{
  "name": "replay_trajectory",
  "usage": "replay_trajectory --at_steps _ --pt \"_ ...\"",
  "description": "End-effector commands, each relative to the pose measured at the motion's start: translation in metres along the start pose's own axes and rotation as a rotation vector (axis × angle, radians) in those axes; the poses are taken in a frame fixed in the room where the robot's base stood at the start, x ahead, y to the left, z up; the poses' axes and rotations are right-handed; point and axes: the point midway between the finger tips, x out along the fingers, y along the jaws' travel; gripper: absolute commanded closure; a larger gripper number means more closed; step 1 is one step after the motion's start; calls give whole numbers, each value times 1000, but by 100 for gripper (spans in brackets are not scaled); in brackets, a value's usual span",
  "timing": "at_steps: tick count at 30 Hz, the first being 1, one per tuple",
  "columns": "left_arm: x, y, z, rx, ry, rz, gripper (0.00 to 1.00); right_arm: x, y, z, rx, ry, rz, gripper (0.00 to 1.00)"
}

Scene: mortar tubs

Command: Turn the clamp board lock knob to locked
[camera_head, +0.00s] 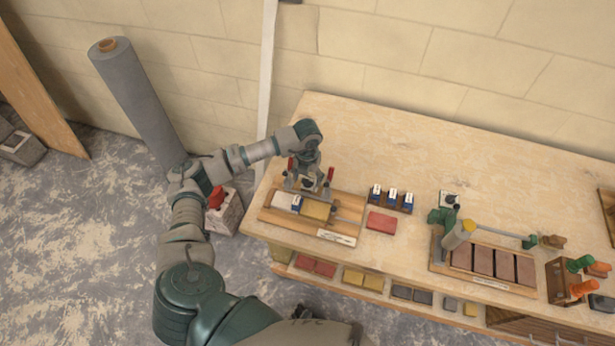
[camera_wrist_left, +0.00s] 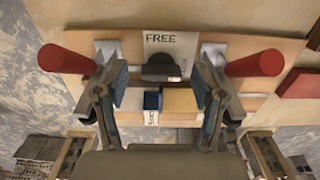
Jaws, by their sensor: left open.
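The wooden clamp board (camera_head: 268,217) lies at the left end of the bench, holding a pale block and a yellow block side by side. Two red-handled clamps rise from its far side. In the left wrist view, the dark lock knob (camera_wrist_left: 160,70) sits on a white plate (camera_wrist_left: 158,45). "FREE" is printed above the knob and partly covered lettering is at its right. My left gripper (camera_head: 308,180) is over the board's far side; in the left wrist view (camera_wrist_left: 161,82) its open fingers stand either side of the knob, apart from it. My right gripper is out of view.
The red clamp handles (camera_wrist_left: 66,59) and (camera_wrist_left: 254,64) flank my left fingers closely. Right of the board are a red block (camera_head: 381,221) and a rack of blue items (camera_head: 391,200). A tray of brown bricks (camera_head: 482,262) lies farther right. The bench's back is clear.

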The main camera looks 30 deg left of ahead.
Motion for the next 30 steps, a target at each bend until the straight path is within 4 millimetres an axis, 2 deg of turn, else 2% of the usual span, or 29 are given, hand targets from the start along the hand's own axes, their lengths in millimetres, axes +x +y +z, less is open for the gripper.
replay_trajectory --at_steps 5,12,18,23,30 --pt "-20 0 1 0 -3 -1 31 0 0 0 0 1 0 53" --pt "-73 0 2 -1 -5 -2 31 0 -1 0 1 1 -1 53" --pt "-107 0 2 0 -3 -2 31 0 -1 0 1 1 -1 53" --pt "-117 1 2 0 -2 -1 31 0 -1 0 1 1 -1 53" --pt "-118 1 2 0 -1 -1 31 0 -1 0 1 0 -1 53"
